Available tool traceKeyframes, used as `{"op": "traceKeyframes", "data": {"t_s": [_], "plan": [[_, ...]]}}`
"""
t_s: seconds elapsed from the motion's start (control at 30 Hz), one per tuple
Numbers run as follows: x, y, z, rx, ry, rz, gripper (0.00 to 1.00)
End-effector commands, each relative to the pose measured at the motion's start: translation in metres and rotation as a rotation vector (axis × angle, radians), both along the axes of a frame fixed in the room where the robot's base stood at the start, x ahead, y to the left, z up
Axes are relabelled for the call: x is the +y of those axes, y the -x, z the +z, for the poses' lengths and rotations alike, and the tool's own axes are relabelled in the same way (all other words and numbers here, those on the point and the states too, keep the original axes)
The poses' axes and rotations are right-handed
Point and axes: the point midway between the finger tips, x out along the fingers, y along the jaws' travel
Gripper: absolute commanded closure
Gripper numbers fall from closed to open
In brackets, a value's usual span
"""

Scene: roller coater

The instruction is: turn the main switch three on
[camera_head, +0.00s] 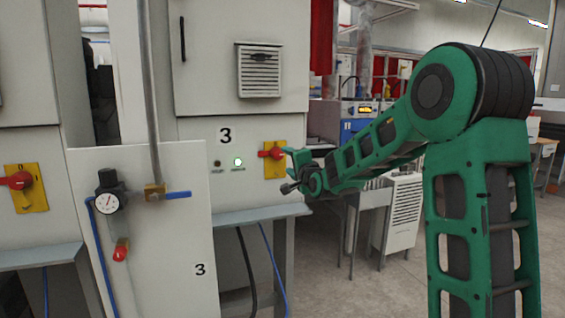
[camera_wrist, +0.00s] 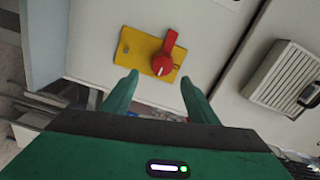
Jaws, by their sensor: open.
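Main switch three is a red rotary knob (camera_head: 273,153) on a yellow plate (camera_head: 281,171), on the front of the cabinet marked 3. In the head view its handle lies about level, pointing left. In the wrist view the red knob (camera_wrist: 163,62) and the yellow plate (camera_wrist: 128,45) are in plain sight, with the handle pointing up and slightly right. My gripper (camera_head: 288,170) is right in front of the switch in the head view, covering part of the plate.
A lit indicator (camera_head: 238,162) is left of the switch. A white panel (camera_head: 140,240) with a gauge (camera_head: 108,202) and pipes stands at the left front. Another red switch (camera_head: 16,181) is at far left. A vented box (camera_head: 259,70) sits above.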

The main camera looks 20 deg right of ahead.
Motion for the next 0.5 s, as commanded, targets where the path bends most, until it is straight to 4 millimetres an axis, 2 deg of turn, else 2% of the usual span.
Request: {"op": "traceKeyframes", "data": {"t_s": [0.03, 0.2, 0.5], "plan": [[0.0, 0.008, 0.001, 0.0, 0.001, -0.001, 0.46], [0.0, 0.024, 0.0, 0.0, 0.001, -0.001, 0.46], [0.0, 0.028, -0.001, 0.001, 0.0, 0.0, 0.46]]}}
